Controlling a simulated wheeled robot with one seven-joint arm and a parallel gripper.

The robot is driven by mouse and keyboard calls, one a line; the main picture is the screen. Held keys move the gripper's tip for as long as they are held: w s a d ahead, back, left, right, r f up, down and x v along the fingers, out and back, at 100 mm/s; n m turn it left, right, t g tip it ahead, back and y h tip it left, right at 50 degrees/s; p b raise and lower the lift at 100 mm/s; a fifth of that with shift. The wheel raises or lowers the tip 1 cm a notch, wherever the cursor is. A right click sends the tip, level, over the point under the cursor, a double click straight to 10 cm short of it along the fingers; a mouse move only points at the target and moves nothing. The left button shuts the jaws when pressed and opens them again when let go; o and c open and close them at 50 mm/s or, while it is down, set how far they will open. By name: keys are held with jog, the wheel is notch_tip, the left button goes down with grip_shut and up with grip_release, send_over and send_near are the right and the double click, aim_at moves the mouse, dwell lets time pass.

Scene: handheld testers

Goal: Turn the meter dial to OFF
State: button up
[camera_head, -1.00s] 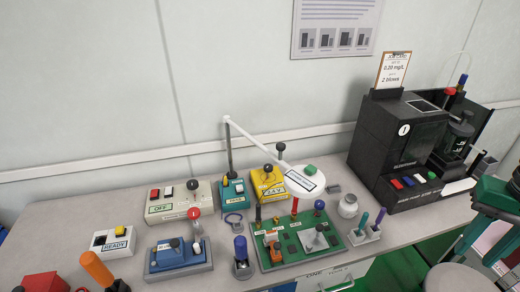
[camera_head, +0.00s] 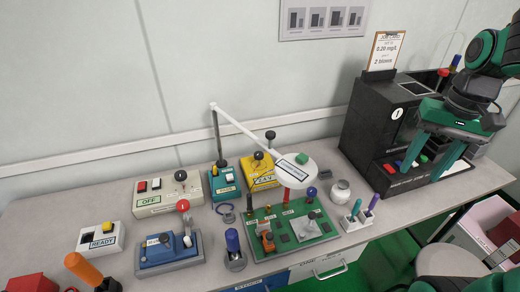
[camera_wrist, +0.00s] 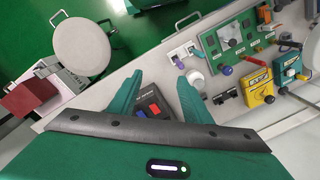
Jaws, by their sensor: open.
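A yellow handheld meter (camera_head: 262,178) with a dark round dial (camera_head: 259,156) stands at the back middle of the bench, behind the white lamp head. The meter also shows at the right of the wrist view (camera_wrist: 257,86). Its dial setting is too small to read. My gripper (camera_head: 421,172) is open and empty, in front of the black machine and well to the right of the meter. In the wrist view its two green fingers (camera_wrist: 160,80) are spread, with the machine's red and blue buttons seen between them.
A white lamp (camera_head: 296,171) reaches over the bench in front of the meter. A teal tester (camera_head: 224,183) stands left of it and a green board (camera_head: 292,235) in front. The black machine (camera_head: 378,125) is at the right. A grey stool (camera_wrist: 81,46) stands off the bench.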

jog(key=w+a+n, duration=0.2)
jog(key=w+a, duration=0.4)
jog(key=w, duration=0.3)
jog(key=n, duration=0.6)
send_over(259, 153)
notch_tip(259, 153, down, 5)
jog(key=shift+h, duration=0.4)
notch_tip(259, 153, down, 10)
jog(key=shift+s+f, duration=0.1)
jog(key=shift+s, duration=0.05)
jog(key=shift+c, duration=0.4)
jog(key=c, duration=1)
